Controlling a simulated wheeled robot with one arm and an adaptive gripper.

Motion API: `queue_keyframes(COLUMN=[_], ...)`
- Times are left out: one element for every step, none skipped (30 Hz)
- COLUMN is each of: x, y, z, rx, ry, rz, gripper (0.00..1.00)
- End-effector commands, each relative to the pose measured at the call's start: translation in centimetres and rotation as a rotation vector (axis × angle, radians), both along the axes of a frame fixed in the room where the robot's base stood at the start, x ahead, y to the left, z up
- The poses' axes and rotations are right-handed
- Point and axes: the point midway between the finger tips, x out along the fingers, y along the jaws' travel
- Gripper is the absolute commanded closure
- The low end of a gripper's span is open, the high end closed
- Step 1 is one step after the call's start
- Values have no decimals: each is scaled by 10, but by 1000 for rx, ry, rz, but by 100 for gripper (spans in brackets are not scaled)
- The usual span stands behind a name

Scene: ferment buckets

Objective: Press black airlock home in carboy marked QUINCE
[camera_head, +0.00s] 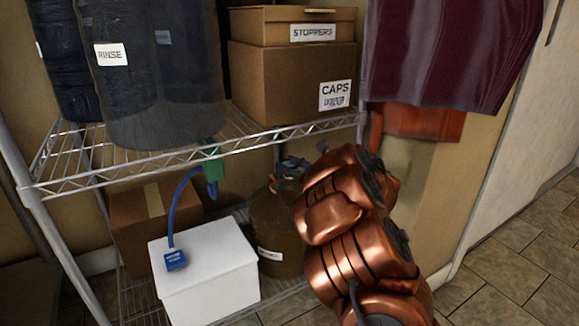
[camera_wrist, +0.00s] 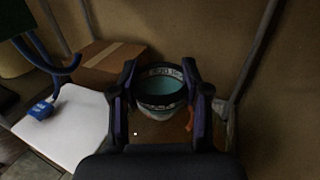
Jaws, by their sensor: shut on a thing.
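A brown carboy (camera_head: 275,228) stands on the lower shelf, right of a white box. Its pale label (camera_head: 270,254) is too small to read. My gripper (camera_head: 290,168) is at the top of the carboy, partly hidden by my copper arm. In the wrist view my gripper (camera_wrist: 166,98) has its dark fingers closed on either side of a round black-rimmed piece, the black airlock (camera_wrist: 163,99), with a teal inside and a pale printed band. The airlock's lower end and the carboy's mouth are hidden, so I cannot tell how deep it sits.
A wire shelf (camera_head: 250,138) crosses close above, carrying a dark bucket marked RINSE (camera_head: 150,80) and a CAPS box (camera_head: 295,85). A blue hose hangs from a green valve (camera_head: 212,168) to the white box (camera_head: 205,275). A cardboard box (camera_head: 150,210) stands behind.

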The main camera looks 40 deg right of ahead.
Motion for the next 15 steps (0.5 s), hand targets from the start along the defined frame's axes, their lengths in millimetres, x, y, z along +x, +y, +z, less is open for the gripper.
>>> queue_keyframes(x=[1, 2, 3, 4, 4, 5, 6, 7, 8, 9, 9, 10, 11, 12, 13], y=[0, 0, 0, 0, 0, 0, 0, 0, 0, 0, 0, 0, 0, 0, 0], z=[0, 0, -1, -1, -1, -1, -1, -1, -1, -1, -1, -1, -1, -1, -2], rx=[0, 0, 0, 0, 0, 0, 0, 2, 2, 1, 1, 1, 1, 1, 1], ry=[0, 0, -1, -1, -1, -1, -1, -2, -2, -2, -2, -2, -3, -3, -3], rz=[1, 1, 1, 1, 1, 1, 1, 1, 2, 2, 2, 2, 2, 3, 3], gripper=[93, 93, 93, 93, 93, 93, 93, 93, 93, 93, 93, 93, 93, 93, 93])
